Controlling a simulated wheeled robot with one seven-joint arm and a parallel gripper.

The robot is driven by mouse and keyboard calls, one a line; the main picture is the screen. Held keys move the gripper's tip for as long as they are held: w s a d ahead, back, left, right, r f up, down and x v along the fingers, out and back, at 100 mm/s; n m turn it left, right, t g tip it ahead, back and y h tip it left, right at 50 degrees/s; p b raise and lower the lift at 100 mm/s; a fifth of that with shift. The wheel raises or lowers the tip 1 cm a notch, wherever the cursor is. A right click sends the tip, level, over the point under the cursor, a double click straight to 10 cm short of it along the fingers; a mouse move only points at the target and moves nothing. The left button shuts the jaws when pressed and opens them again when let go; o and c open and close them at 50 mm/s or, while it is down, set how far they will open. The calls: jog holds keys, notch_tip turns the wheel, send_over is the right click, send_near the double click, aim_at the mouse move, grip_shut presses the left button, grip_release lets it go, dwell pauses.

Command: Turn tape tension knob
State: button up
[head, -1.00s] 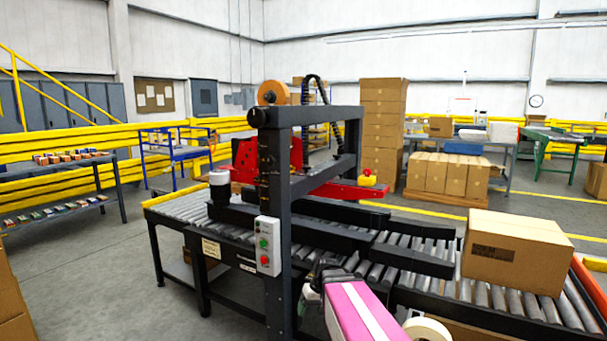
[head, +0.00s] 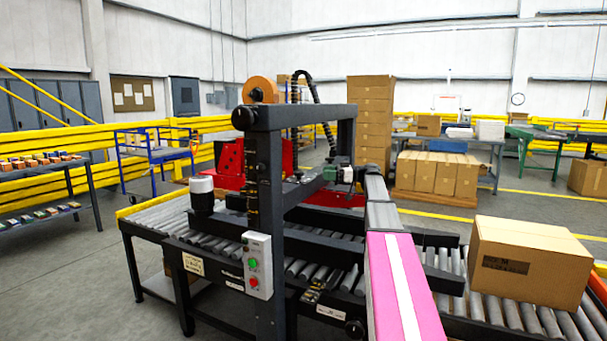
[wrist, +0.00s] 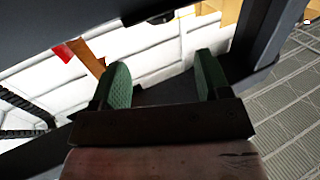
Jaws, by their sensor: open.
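The case taper is a black frame (head: 266,190) over a roller conveyor, with a red tape head plate (head: 230,158) and an orange tape roll (head: 262,90) on top. A red arm of the tape head (head: 335,200) shows below my gripper. My gripper (head: 328,173) is at the frame's crossbars, pointing left. In the wrist view its green fingers (wrist: 163,85) are apart with nothing between them; a dark beam lies just beyond. I cannot make out the tension knob; a yellow knob on the red arm is hidden now, apparently behind my arm.
A grey control box (head: 258,265) with green and red buttons is on the near post. A carton (head: 528,265) sits on the rollers at right. A black post (wrist: 262,35) stands close to the fingers at right.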

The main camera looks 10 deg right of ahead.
aim_at(299, 175)
jog(key=x, duration=1)
jog(key=shift+w+a+f, duration=0.1)
jog(key=shift+a, duration=0.05)
jog(key=c, duration=0.9)
